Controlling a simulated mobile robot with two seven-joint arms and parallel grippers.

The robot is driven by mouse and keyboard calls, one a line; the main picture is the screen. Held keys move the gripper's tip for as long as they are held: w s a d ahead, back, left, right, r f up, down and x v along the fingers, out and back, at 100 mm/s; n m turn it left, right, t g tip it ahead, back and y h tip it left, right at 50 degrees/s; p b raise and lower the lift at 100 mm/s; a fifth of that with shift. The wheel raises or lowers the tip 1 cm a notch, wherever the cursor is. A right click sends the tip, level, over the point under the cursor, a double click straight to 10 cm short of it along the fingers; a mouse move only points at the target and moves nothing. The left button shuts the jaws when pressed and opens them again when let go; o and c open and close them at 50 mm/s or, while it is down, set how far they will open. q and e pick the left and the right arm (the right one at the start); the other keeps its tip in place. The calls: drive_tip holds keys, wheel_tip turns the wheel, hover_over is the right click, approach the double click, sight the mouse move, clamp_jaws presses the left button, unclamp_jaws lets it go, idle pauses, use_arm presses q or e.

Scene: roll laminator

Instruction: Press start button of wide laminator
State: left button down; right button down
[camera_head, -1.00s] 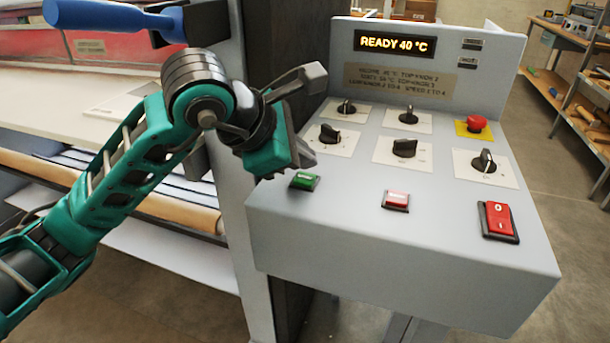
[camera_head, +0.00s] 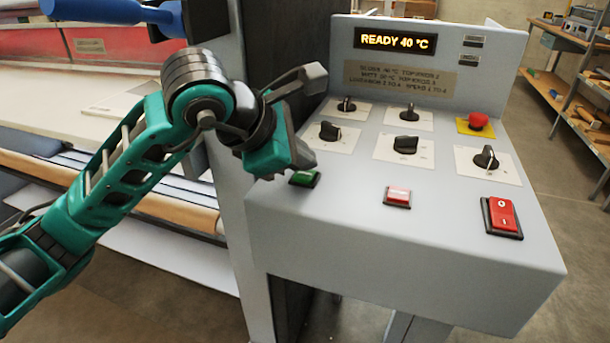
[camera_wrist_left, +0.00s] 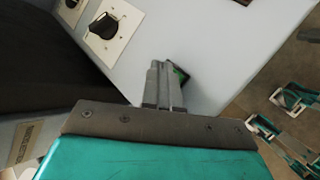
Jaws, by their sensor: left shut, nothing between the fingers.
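The wide laminator's grey control panel (camera_head: 345,190) fills the middle right of the head view. A green button (camera_head: 305,179) sits at its front left, and a red button (camera_head: 397,196) sits to its right. My left gripper (camera_head: 308,160) is shut and empty, with its tips just above and behind the green button. In the left wrist view the shut fingers (camera_wrist_left: 160,72) cover most of the green button (camera_wrist_left: 181,75). I cannot tell whether they touch it. The display (camera_head: 395,42) reads "READY 40 °C".
Several black knobs (camera_head: 405,145), a red emergency stop (camera_head: 478,121) on a yellow plate and a red rocker switch (camera_head: 502,216) are on the panel. The laminator's rollers and bed (camera_head: 90,120) lie to the left. A shelf (camera_head: 560,80) stands at the far right.

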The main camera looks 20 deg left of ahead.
sight(301, 177)
use_arm(q)
drive_tip(key=shift+f+b, duration=0.45)
drive_tip(key=shift+b, duration=0.1)
idle(0.6)
drive_tip(key=shift+r, duration=0.15)
drive_tip(key=shift+r+p, duration=0.5)
drive_tip(key=shift+r, duration=0.2)
drive_tip(key=shift+r, duration=0.1)
drive_tip(key=shift+r+p, duration=1.7)
drive_tip(key=shift+r, duration=0.75)
